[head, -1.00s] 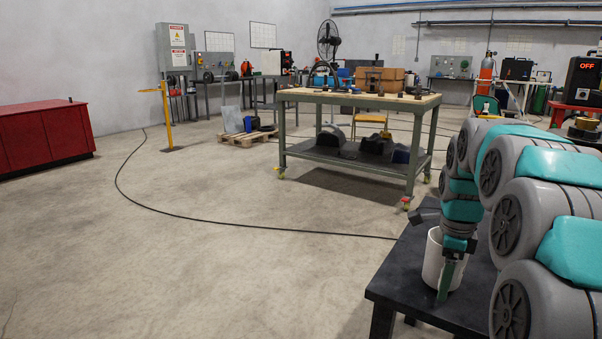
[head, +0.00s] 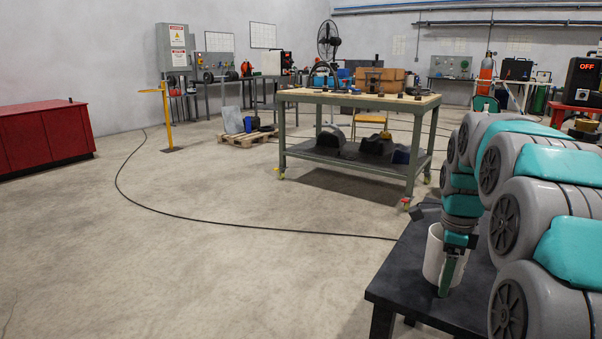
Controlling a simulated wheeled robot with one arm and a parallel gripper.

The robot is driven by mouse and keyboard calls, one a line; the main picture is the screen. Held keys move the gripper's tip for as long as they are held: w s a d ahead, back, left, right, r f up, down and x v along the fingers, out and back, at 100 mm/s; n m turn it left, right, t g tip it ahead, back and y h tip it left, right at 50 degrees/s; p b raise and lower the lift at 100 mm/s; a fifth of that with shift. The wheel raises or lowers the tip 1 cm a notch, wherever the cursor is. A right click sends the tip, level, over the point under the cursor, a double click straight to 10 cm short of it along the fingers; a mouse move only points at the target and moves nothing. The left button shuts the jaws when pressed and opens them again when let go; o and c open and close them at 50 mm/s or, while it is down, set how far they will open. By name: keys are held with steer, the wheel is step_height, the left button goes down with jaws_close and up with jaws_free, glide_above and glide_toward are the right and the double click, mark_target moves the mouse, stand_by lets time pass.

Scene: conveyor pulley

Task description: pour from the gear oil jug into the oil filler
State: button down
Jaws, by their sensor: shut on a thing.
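A white, round-walled container (head: 433,262), which I take for the gear oil jug, is at the black table in the lower right. My gripper (head: 448,277) points down at it, with one green finger in front of its wall. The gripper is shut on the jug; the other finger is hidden. The jug looks upright, and I cannot tell whether its base touches the table. My arm hides part of its top and right side. I cannot make out the oil filler.
The black table (head: 395,284) has bare top left of the jug. A wheeled workbench (head: 350,97) with loose parts stands behind. A black cable (head: 230,222) crosses the floor. A red cabinet (head: 40,138) and yellow stand (head: 167,115) are left. The floor between is open.

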steer(key=shift+r, duration=0.1)
steer(key=shift+r+p, duration=1.1)
steer(key=shift+r, duration=1.85)
